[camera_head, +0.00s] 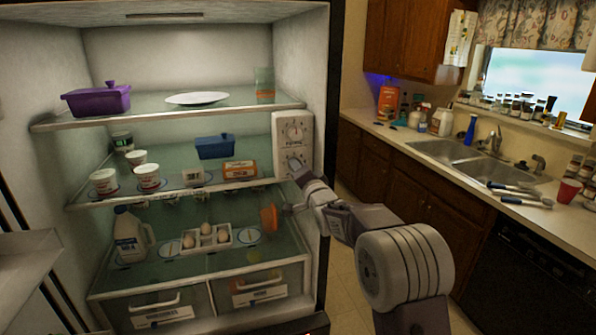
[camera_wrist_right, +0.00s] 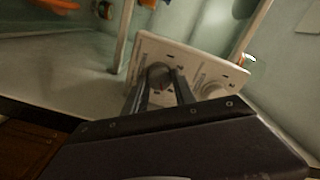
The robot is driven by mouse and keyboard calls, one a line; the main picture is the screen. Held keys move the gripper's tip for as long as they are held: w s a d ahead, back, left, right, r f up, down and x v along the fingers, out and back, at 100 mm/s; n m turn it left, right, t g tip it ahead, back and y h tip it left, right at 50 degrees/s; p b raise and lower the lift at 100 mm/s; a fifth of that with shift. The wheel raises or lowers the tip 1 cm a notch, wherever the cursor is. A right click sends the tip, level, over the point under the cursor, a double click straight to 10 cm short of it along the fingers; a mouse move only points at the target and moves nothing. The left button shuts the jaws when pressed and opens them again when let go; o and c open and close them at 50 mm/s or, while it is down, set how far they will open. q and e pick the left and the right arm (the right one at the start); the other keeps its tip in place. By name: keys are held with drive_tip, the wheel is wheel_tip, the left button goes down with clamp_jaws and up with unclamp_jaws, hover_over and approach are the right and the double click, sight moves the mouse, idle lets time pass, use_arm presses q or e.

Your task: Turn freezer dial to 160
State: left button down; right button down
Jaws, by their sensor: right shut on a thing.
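A white control panel (camera_head: 306,128) with two round dials is fixed at the right side of the open fridge. The upper dial (camera_head: 293,130) is uncovered; its markings are too small to read. The lower dial (camera_head: 294,162) is partly hidden by my right gripper (camera_head: 299,175). In the right wrist view the two fingers (camera_wrist_right: 162,88) are shut on a grey dial knob (camera_wrist_right: 160,74), one on each side. The other dial (camera_wrist_right: 213,89) shows beside it, untouched. I cannot read which dial is the freezer one. My left gripper is not in view.
Glass shelves hold a purple dish (camera_head: 97,101), a white plate (camera_head: 197,98), a blue dish (camera_head: 215,147), tubs, an egg tray (camera_head: 207,237) and a milk jug (camera_head: 131,236). A cluttered sink counter (camera_head: 400,137) stands right.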

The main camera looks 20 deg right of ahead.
drive_tip(key=shift+d+f+m, duration=0.1)
drive_tip(key=shift+m, duration=2.1)
drive_tip(key=c, duration=1)
unclamp_jaws()
drive_tip(key=shift+s+d, duration=0.1)
drive_tip(key=shift+s, duration=0.05)
drive_tip(key=s+b, duration=0.3)
drive_tip(key=s, duration=0.6)
drive_tip(key=shift+d, duration=0.15)
